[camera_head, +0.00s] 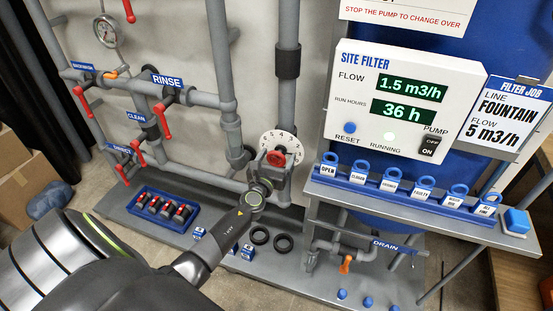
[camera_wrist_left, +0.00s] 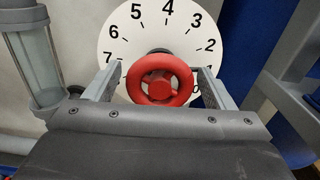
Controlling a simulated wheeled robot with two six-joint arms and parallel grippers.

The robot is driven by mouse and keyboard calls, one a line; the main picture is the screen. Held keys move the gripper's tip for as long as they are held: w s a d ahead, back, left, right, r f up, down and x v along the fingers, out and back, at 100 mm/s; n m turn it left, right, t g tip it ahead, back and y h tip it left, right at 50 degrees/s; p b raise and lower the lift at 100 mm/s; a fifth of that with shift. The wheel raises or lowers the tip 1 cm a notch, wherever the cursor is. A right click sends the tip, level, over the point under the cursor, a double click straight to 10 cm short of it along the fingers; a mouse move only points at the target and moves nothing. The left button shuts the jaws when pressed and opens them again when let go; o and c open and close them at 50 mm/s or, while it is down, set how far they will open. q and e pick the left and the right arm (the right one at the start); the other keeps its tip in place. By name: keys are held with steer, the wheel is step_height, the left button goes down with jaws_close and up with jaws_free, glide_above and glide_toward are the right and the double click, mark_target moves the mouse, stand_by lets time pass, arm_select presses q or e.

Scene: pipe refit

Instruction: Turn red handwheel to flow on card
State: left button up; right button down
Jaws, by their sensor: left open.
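The red handwheel (camera_head: 276,158) sits in front of a white numbered dial (camera_head: 286,140) on the pipework. In the left wrist view the handwheel (camera_wrist_left: 161,80) stands between the two fingers of my left gripper (camera_wrist_left: 160,88), with the dial (camera_wrist_left: 165,22) behind it. My left gripper (camera_head: 272,168) is open around the wheel; a small gap seems to show on each side. Dial numbers 2 to 7 are readable in the wrist view. The job card (camera_head: 505,115) reads line FOUNTAIN, flow 5 m3/h. The site filter panel (camera_head: 415,105) shows flow 1.5 m3/h. My right gripper is not in view.
Red-handled valves (camera_head: 165,115) and pipes stand at the left. A blue tray (camera_head: 150,212) of parts and black rings (camera_head: 284,243) lie on the grey base. A shelf (camera_head: 400,208) with blue tags is at the right, above a drain pipe with an orange handle (camera_head: 346,264).

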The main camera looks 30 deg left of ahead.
arm_select(q)
steer(key=c, duration=1)
steer(key=shift+o, duration=0.2)
steer(key=shift+n, duration=0.3)
steer(key=n+b, duration=0.2)
steer(key=n, duration=0.2)
steer(key=shift+f, duration=0.1)
steer(key=shift+n+b, duration=0.75)
steer(key=shift+n, duration=2.05)
steer(key=o, duration=1)
steer(key=shift+c, duration=0.2)
